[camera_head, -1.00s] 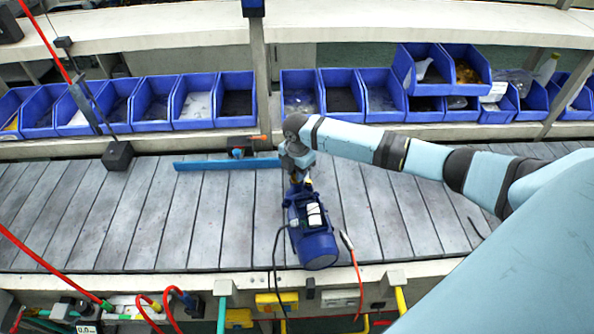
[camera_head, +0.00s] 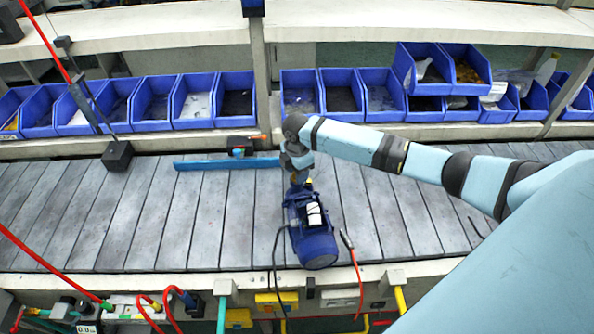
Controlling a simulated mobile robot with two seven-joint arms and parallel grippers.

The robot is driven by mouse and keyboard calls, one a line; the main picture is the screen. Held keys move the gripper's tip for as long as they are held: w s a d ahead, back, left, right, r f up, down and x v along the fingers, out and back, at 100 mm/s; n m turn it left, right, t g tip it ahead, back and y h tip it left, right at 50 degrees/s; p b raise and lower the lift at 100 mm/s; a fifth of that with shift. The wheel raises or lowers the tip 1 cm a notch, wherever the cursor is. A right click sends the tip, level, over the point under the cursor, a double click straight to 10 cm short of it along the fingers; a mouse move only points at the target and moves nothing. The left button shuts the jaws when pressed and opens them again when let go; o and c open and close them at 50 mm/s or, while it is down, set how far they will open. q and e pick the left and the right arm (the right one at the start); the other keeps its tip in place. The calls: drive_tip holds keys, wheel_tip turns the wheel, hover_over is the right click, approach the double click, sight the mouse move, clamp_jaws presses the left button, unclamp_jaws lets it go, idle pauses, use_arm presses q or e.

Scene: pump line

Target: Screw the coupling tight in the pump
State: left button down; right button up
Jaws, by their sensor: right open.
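The blue pump (camera_head: 313,232) lies on the grey slatted conveyor, its round end toward me and its narrow end pointing away. My right arm comes in from the right. My right gripper (camera_head: 299,178) points down at the far, narrow end of the pump and is open. The coupling cannot be made out; the gripper and wrist cover that end of the pump. My left gripper is not in view.
A row of blue bins (camera_head: 155,101) stands behind the conveyor (camera_head: 130,220). A long blue bar (camera_head: 226,163) lies at the back, left of my wrist. A black block (camera_head: 117,156) stands further left. A dark cable and a red-tipped lead hang by the pump.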

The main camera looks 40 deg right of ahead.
drive_tip(key=n, duration=0.2)
drive_tip(key=shift+n, duration=0.4)
drive_tip(key=shift+n, duration=0.6)
clamp_jaws()
drive_tip(key=m, duration=0.3)
drive_tip(key=shift+m, duration=0.3)
drive_tip(key=shift+m, duration=0.5)
drive_tip(key=shift+o, duration=2)
unclamp_jaws()
